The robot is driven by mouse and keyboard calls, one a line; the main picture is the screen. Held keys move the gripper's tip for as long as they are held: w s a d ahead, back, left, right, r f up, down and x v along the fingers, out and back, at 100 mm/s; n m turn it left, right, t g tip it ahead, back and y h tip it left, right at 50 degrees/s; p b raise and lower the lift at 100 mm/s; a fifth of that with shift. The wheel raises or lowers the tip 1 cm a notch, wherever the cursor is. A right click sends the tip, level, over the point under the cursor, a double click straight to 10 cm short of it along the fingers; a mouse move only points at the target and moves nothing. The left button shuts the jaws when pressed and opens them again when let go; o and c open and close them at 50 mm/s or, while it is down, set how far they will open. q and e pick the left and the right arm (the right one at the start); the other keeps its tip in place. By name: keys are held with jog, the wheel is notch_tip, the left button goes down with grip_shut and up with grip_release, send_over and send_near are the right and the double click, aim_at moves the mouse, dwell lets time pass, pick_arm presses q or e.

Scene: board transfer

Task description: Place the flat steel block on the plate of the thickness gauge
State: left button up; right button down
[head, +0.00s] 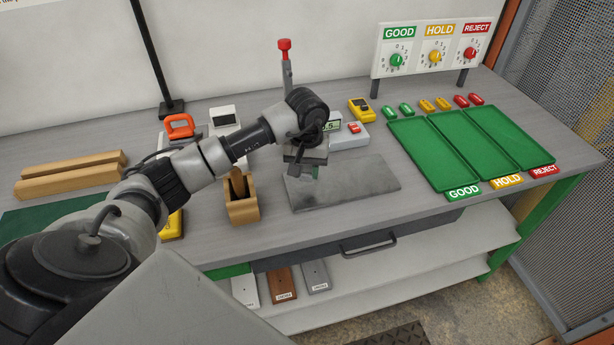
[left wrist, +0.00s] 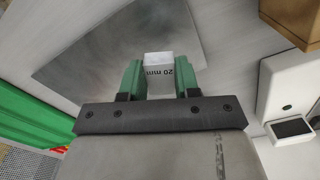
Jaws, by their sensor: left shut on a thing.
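My left gripper (head: 305,170) has green fingers, which also show in the left wrist view (left wrist: 160,80). They are shut on a small pale block marked "20 mm" (left wrist: 159,60). In the head view the gripper hides most of this block. The gripper is above a flat grey plate (head: 355,185) on the bench; I cannot tell whether the block touches it. A post with a red knob (head: 284,45) and a small display (head: 332,122) stand behind my arm, apparently the thickness gauge. My wrist hides its lower part and plate. My right gripper is not in view.
A wooden holder (head: 242,209) stands left of the grey plate. A grey box with a red button (head: 349,138) and a yellow meter (head: 361,109) are behind. Green trays (head: 432,153) lie right. Labelled flat blocks (head: 282,285) lie on the lower shelf.

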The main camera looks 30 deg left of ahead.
aim_at(306, 189)
pick_arm(q)
notch_tip(306, 189, down, 3)
jog(key=shift+f+p, duration=0.2)
jog(key=shift+p, duration=0.45)
jog(key=shift+f, duration=0.25)
jog(key=shift+f, duration=0.2)
jog(key=o, duration=1)
jog(key=shift+o, duration=0.2)
jog(key=shift+r, duration=0.1)
